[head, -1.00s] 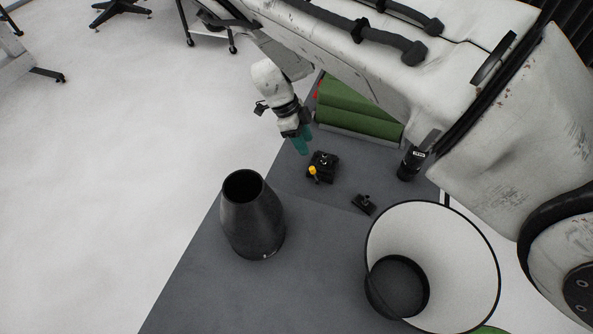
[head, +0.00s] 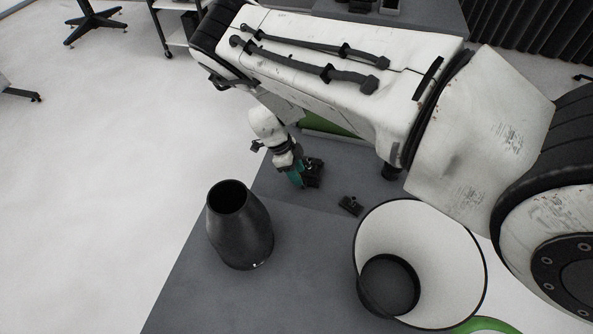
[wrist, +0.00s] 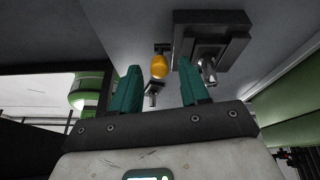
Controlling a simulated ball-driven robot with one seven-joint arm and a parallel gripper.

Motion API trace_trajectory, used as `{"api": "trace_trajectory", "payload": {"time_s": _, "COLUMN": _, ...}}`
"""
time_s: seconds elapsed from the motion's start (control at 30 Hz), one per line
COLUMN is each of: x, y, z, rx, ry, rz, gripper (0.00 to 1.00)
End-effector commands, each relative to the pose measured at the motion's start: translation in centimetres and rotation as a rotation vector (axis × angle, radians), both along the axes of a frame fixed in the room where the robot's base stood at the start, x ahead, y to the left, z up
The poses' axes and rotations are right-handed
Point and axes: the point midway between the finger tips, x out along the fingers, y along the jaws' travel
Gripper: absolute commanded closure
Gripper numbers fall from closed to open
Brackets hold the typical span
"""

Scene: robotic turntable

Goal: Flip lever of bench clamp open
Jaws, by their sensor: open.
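The bench clamp (head: 314,170) is a small black device on the grey table, partly hidden by my gripper in the head view. In the wrist view the clamp's dark block (wrist: 212,38) is upper right of centre, with a bright metal part on it. Its lever's orange-yellow knob (wrist: 159,66) shows between my two teal fingertips in the picture; I cannot tell whether it touches them. The knob is hidden in the head view. My gripper (head: 296,179) is open, pointing down right beside the clamp on its left.
A small black fixture (head: 350,205) lies right of the clamp. A dark tapered vase-like vessel (head: 240,228) stands in front, and a large white cone-shaped shade (head: 450,255) stands to the right.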

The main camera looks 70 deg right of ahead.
Motion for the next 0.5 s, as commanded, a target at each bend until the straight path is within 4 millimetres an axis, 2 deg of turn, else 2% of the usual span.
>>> {"api": "trace_trajectory", "payload": {"time_s": 0.2, "x": 0.02, "y": 0.0, "z": -0.02, "rx": 0.0, "ry": 0.0, "rz": 0.0, "gripper": 0.55}}
{"api": "trace_trajectory", "payload": {"time_s": 0.5, "x": 0.03, "y": -0.01, "z": 0.01, "rx": -0.001, "ry": 0.0, "rz": 0.0, "gripper": 0.82}}
